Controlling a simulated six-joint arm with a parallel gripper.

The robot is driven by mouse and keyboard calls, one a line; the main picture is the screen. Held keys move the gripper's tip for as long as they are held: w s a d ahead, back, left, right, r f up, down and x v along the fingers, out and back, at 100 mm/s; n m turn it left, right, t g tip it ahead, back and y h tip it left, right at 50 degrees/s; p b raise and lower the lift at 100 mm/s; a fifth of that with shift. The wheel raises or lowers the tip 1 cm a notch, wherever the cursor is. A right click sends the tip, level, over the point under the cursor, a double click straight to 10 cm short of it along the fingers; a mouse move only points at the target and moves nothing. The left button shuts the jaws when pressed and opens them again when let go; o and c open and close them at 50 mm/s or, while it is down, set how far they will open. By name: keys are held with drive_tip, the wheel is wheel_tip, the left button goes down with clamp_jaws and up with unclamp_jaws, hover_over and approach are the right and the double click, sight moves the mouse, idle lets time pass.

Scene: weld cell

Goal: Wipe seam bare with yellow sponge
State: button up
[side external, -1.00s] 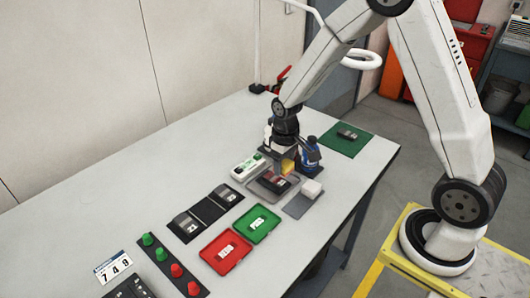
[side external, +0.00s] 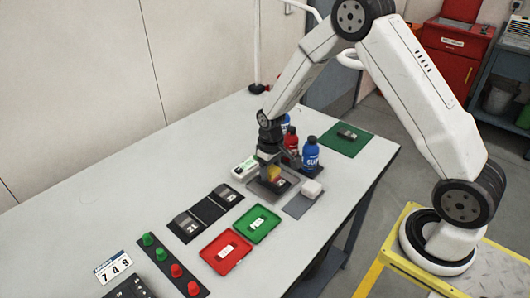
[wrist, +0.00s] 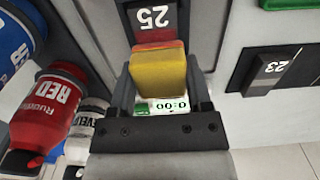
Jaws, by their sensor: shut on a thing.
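My gripper (side external: 271,168) is shut on the yellow sponge (wrist: 158,75), which also shows in the side view (side external: 274,173). The sponge is over the near part of a dark coupon marked 25 (wrist: 152,18). A red band (wrist: 155,43) crosses the coupon right beside the sponge's far edge; this looks like the seam's red coating. The sponge hides what lies beneath it, and I cannot tell whether it touches. The coupon (side external: 285,185) sits on a grey tray (side external: 262,188).
A red bottle (wrist: 48,108) and blue bottles (side external: 311,152) stand close behind my gripper. A white timer (wrist: 165,106) reads 0:00. Green (side external: 273,217) and red (side external: 210,258) trays and coupon 23 (wrist: 265,72) are nearby.

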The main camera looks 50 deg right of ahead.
sight(283, 184)
drive_tip(key=shift+w, duration=0.45)
drive_tip(key=shift+w+r, duration=0.1)
drive_tip(key=shift+w, duration=0.15)
drive_tip(key=shift+w+f, duration=0.2)
drive_tip(key=shift+w, duration=0.15)
drive_tip(key=shift+w+r, duration=0.1)
drive_tip(key=shift+w, duration=0.15)
drive_tip(key=shift+s, duration=3.4)
drive_tip(key=shift+s+r, duration=0.1)
drive_tip(key=shift+s, duration=0.2)
wheel_tip(283, 184, up, 8)
